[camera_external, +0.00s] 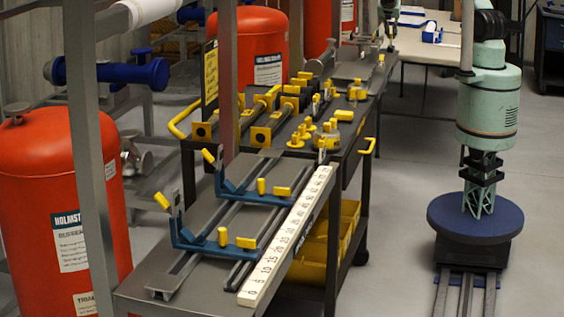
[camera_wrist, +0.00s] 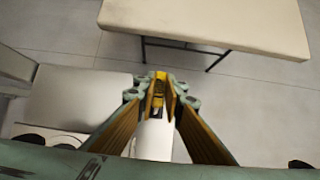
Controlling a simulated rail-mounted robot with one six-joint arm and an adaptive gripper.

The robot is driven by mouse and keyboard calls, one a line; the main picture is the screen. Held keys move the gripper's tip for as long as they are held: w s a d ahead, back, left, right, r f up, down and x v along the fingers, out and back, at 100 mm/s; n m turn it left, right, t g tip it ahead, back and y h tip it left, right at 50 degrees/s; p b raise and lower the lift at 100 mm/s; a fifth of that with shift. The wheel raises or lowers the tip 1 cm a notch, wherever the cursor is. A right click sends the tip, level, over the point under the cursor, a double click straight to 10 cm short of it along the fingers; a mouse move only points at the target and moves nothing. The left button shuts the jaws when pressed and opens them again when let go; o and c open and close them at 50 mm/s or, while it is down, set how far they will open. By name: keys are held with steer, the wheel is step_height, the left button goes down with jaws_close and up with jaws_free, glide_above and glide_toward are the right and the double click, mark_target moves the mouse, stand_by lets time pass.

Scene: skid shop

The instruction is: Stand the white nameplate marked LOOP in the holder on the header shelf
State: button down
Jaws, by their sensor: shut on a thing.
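In the wrist view, my gripper (camera_wrist: 158,85) has its two long fingers drawn together at the tips. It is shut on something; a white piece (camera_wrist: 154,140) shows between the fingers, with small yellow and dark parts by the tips. No lettering shows on the white piece, so I cannot tell whether it is the LOOP nameplate. In the external view, my gripper is small at the top, near the far end of the workbench (camera_external: 200,225), and its grip is too small to read. I cannot pick out the header shelf or its holder.
The bench carries blue brackets (camera_external: 210,240), yellow-handled parts and a long white scale (camera_external: 285,240). Red tanks (camera_external: 55,180) stand to the left. A cream table (camera_external: 415,50) stands behind, also in the wrist view (camera_wrist: 210,22). Floor at right is open beside the rail.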

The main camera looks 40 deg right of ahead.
steer(key=c, duration=2.6)
jaws_free()
steer(key=shift+c, duration=0.2)
steer(key=shift+r, duration=0.15)
steer(key=shift+c, duration=0.5)
steer(key=shift+r+p, duration=3.15)
steer(key=shift+r, duration=0.75)
